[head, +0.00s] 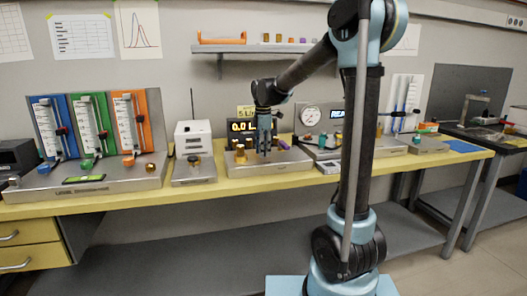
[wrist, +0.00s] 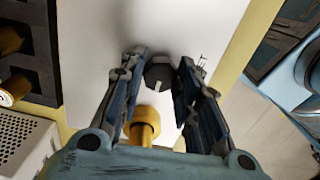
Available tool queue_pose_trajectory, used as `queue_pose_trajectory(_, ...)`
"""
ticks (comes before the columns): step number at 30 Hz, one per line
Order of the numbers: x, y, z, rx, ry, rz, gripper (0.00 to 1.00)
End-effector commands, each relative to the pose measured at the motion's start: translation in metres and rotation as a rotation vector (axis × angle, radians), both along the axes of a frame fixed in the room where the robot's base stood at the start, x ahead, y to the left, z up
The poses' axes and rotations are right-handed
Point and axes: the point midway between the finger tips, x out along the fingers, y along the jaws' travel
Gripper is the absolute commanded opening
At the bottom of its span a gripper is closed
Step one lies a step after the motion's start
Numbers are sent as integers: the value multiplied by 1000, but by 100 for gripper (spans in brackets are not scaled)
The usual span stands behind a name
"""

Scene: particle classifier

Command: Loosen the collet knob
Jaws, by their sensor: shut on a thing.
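The collet knob, a dark grey faceted knob with a pale line on its face (wrist: 159,73), shows in the wrist view on a pale plate. My gripper (wrist: 161,70) has one finger on each side of the knob and is shut on it. A brass cylinder (wrist: 145,125) is close below the knob, between the fingers in the picture. In the head view my gripper (head: 264,152) points down over the grey metal base (head: 292,168) in the middle of the bench, and its fingers hide the knob there.
A brass piece (head: 240,153) stands left of my gripper and a purple piece (head: 284,145) lies right of it. A white box (head: 193,135) stands to the left. The yellow bench's front strip (head: 230,186) is clear.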

Motion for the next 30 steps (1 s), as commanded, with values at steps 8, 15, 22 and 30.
queue_pose_trajectory(8, 4, 1, 1, 1, -7, 58, 7)
queue_pose_trajectory(15, 4, 1, 1, 0, -7, 65, 7)
queue_pose_trajectory(22, 4, 1, 1, 0, -7, 64, 42)
queue_pose_trajectory(30, 2, 1, 1, 1, -4, 64, 51)
